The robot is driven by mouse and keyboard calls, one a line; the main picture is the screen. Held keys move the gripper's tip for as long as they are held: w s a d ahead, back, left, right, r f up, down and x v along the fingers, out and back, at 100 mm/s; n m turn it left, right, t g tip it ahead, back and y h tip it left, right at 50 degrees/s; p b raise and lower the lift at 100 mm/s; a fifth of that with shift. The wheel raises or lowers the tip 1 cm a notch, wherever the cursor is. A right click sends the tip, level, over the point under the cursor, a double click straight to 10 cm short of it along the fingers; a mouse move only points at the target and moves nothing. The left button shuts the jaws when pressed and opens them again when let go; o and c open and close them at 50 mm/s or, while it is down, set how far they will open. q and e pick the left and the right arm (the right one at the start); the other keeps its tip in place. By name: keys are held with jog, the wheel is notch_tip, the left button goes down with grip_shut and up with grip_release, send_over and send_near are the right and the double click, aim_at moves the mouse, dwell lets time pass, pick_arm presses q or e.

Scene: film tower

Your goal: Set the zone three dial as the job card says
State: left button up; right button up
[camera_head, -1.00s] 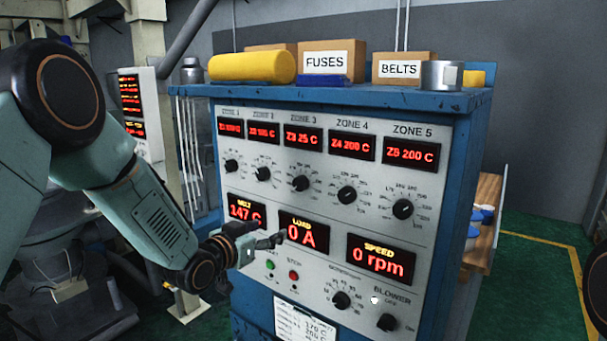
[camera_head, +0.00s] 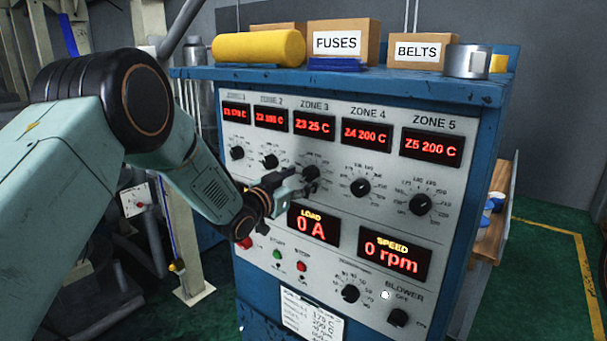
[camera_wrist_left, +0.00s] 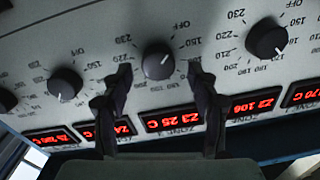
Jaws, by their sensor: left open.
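The zone three dial (camera_head: 311,173) is a black knob under the red "Z3 25 C" display (camera_head: 314,125) on the panel. In the left wrist view, upside down, the dial (camera_wrist_left: 158,61) shows its white pointer turned toward the OFF mark. My left gripper (camera_head: 303,186) is open in front of the panel, close to the dial. In the left wrist view its two fingers (camera_wrist_left: 160,74) are apart, one each side of the knob. Contact cannot be told. The job card (camera_head: 312,314) hangs low on the cabinet, its small print hard to read. My right gripper is not in view.
Neighbouring knobs for zone two (camera_head: 270,161) and zone four (camera_head: 360,186) flank the dial. The LOAD display (camera_head: 313,224) lies below. Boxes marked FUSES (camera_head: 342,43) and BELTS (camera_head: 417,51) stand on the cabinet top. Green floor is free at right.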

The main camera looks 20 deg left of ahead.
pick_arm(q)
jog(key=shift+x, duration=0.85)
jog(key=shift+s+d+r, duration=0.15)
jog(key=shift+s+d, duration=0.05)
jog(key=shift+s, duration=0.05)
jog(key=shift+s+a+r, duration=0.1)
jog(key=shift+s, duration=0.15)
jog(key=shift+w+f, duration=0.35)
jog(key=shift+w, duration=0.25)
jog(key=c, duration=0.6)
jog(key=shift+s+r, duration=0.1)
jog(key=shift+s, duration=0.05)
jog(key=shift+c, duration=1.4)
jog(key=c, duration=0.3)
